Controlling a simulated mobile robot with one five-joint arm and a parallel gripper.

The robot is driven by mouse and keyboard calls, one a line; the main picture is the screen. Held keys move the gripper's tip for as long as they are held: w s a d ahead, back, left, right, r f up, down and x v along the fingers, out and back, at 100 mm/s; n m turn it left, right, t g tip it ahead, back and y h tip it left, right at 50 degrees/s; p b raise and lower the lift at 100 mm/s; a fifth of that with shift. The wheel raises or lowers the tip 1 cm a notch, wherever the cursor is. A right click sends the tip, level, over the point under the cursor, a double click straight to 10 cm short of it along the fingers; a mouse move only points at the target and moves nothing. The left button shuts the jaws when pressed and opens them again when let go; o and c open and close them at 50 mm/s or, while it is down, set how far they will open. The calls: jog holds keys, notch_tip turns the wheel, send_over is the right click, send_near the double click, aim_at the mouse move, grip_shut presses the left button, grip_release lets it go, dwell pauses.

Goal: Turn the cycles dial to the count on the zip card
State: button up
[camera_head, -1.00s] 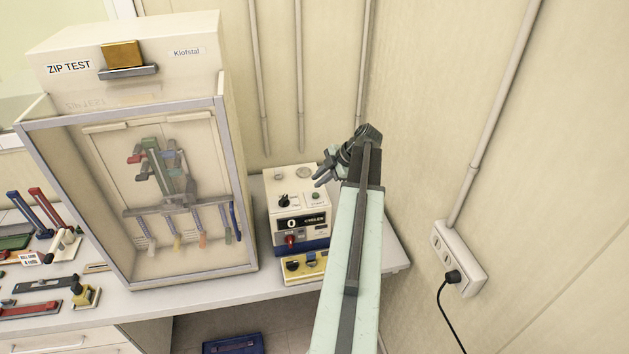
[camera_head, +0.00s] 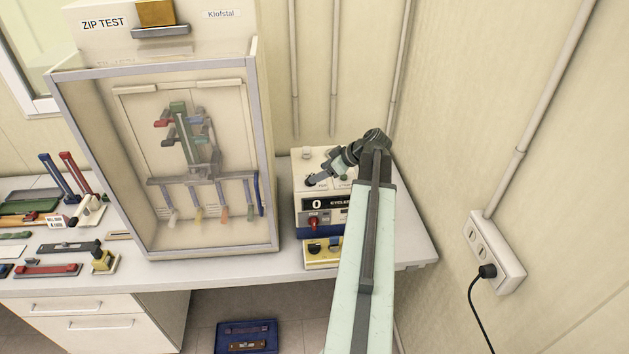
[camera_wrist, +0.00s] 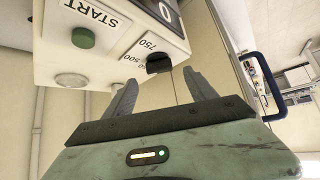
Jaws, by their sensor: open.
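The white control box (camera_head: 325,190) stands on the bench right of the zip test cabinet; its display (camera_head: 330,203) reads 0 CYCLES. In the wrist view the black cycles dial (camera_wrist: 159,64) sits on the box's top panel, seen upside down beside the marks 500 and 750. Its pointer setting is unclear. My gripper (camera_head: 317,179) is over that panel at the dial. In the wrist view its fingers (camera_wrist: 161,82) are apart, one on each side below the dial, with nothing between them. I cannot pick out the zip card for sure.
The framed clear cabinet (camera_head: 265,150) stands close left of the box. A green START button (camera_wrist: 83,38) is beside the dial. A red switch (camera_head: 314,222) is on the box front, and a yellow unit (camera_head: 323,252) sits before it. A wall socket (camera_head: 497,255) is at right.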

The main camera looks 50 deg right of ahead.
jog(key=b+x, duration=0.2)
jog(key=x, duration=0.2)
jog(key=shift+s+d+f, duration=0.1)
jog(key=shift+s+f, duration=0.05)
jog(key=shift+w+f, duration=0.2)
jog(key=shift+w, duration=0.2)
jog(key=shift+r, duration=0.1)
jog(key=shift+c, duration=0.3)
jog(key=c, duration=1.3)
jog(key=shift+s+a+m+h, duration=0.2)
jog(key=shift+a+m+h, duration=0.35)
jog(key=shift+m+h, duration=0.5)
jog(key=m+h, duration=0.2)
jog(key=m, duration=0.1)
jog(key=shift+w+d, duration=0.15)
